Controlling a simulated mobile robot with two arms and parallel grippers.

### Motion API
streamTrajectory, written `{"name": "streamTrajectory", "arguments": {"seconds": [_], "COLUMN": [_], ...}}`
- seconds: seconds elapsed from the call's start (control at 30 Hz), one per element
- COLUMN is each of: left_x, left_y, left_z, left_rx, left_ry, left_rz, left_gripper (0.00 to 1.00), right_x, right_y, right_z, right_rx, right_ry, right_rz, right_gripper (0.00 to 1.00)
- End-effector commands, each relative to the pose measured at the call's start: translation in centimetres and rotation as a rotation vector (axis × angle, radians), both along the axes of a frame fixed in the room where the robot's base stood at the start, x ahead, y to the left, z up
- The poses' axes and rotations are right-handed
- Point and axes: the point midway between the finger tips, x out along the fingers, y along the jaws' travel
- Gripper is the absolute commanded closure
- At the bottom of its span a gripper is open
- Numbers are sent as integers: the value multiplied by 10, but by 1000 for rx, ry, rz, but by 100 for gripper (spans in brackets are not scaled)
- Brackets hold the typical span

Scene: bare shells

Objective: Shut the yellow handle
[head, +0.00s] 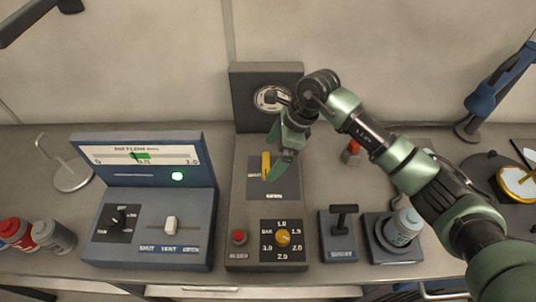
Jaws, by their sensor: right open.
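The yellow handle (265,166) stands roughly upright in the picture on a dark plate in the middle of the central grey panel (240,208). A small label sits to its left and another below it. My right gripper (279,172) reaches in from the right, green fingers pointing down, close beside the handle's right side. It is open. The fingers partly cover the plate, and I cannot tell whether they touch the handle. My left gripper is not in view.
A round gauge (268,97) stands behind the handle. A yellow knob (283,239) and red button (239,237) are in front.

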Motion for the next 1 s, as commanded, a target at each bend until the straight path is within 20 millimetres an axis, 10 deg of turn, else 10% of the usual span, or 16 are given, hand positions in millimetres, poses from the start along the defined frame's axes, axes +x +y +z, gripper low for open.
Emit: {"name": "streamTrajectory", "arguments": {"seconds": [0.57, 0.8, 1.0], "left_x": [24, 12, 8], "left_y": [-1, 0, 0], "left_z": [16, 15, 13], "left_rx": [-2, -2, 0], "left_ry": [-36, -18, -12], "left_rz": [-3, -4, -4], "left_gripper": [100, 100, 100], "right_x": [0, 0, 0], "right_y": [14, 13, 13], "right_z": [-33, -32, -33], "right_rx": [1, 1, 1], "right_ry": [-1, -1, -1], "right_rz": [0, 0, -13], "right_gripper": [0, 59, 59]}}
